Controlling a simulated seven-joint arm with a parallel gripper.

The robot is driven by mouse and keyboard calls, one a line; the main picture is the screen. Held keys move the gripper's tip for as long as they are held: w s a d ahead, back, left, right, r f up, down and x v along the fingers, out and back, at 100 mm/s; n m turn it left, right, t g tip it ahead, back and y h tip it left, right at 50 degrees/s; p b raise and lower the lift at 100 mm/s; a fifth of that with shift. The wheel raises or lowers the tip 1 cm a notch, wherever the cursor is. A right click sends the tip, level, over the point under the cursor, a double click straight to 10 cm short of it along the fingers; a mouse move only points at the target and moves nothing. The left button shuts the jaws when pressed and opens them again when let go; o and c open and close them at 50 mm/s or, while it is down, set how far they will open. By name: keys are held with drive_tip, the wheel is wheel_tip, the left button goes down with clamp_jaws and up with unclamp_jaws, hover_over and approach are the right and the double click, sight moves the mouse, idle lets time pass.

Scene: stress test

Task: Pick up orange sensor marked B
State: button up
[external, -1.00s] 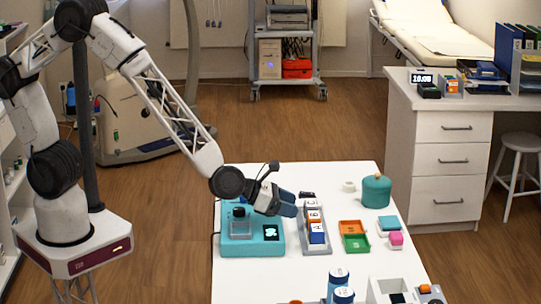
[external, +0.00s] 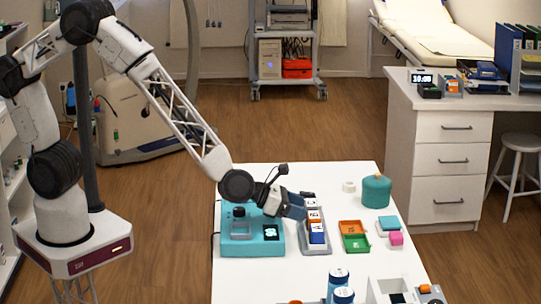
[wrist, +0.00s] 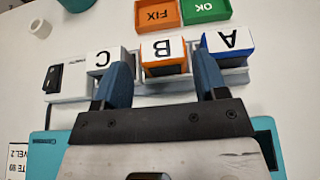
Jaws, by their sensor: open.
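The orange sensor marked B (wrist: 163,52) stands in the middle of a grey rack (wrist: 236,79) in the wrist view. The white-topped sensor marked C (wrist: 103,60) is on its left and the blue sensor marked A (wrist: 228,42) on its right. My gripper (wrist: 161,60) is open, with one blue finger on each side of B in the picture. I cannot tell whether the fingers touch any sensor. In the external view my gripper (external: 296,207) is beside the rack's left side and partly hides the sensors.
A teal device (external: 245,247) with a small screen lies left of the rack. The orange FIX tray (wrist: 158,14) and green OK tray (wrist: 207,9) lie beyond the rack. A teal jar (external: 376,191), white roll (external: 349,186) and blue-capped bottles (external: 338,277) stand on the white table.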

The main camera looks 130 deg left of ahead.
sight(315, 215)
drive_tip(key=shift+x, duration=2.6)
drive_tip(key=c, duration=0.6)
drive_tip(key=shift+r, duration=0.15)
wheel_tip(315, 215, up, 10)
